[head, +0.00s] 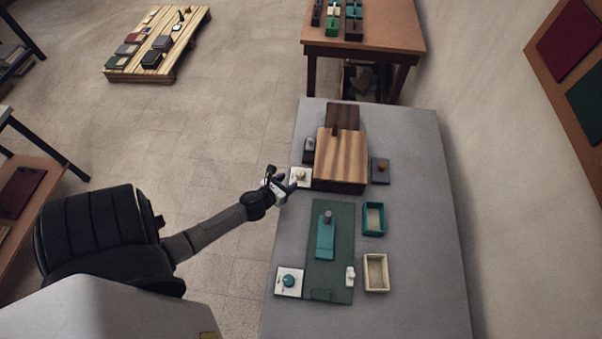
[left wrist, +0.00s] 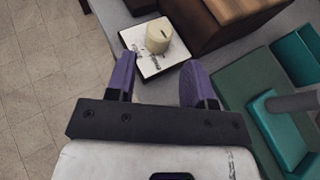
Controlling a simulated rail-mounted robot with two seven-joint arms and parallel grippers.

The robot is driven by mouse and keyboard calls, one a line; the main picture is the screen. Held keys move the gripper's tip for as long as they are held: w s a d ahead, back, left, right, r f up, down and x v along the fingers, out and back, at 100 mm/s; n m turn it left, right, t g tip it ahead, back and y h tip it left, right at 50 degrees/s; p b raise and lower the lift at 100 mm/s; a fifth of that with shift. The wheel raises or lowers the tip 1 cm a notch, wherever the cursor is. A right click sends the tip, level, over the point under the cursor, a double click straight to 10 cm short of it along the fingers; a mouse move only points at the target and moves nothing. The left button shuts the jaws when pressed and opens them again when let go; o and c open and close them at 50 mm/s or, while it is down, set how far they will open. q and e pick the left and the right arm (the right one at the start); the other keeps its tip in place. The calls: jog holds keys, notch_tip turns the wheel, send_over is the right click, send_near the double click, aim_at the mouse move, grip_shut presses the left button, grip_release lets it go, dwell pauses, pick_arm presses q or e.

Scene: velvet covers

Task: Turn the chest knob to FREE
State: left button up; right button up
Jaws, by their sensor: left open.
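The chest (head: 340,158) is a wooden box with a striped lid on the grey table. The chest knob (head: 300,175) is a cream cylinder on a white plate at the chest's near left corner. In the left wrist view the knob (left wrist: 158,35) stands upright on its white plate (left wrist: 150,62), which has dark lettering too small to read. My left gripper (head: 285,183) is beside the plate; in the wrist view its two purple fingers (left wrist: 160,85) are apart, with the knob ahead of them and nothing between them. My right gripper is not in view.
A green board (head: 343,240) with a teal slider (head: 325,240) and a teal knob (head: 289,281) lies nearer on the table (head: 415,220). A teal tray (head: 366,219) and a cream tray (head: 367,274) stand to its right. The table's right side is clear.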

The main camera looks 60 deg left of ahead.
aim_at(299, 174)
pick_arm(q)
jog(key=b+x, duration=0.1)
jog(key=x, duration=0.6)
jog(key=shift+x, duration=0.75)
jog(key=c, duration=0.6)
jog(key=shift+c, duration=0.2)
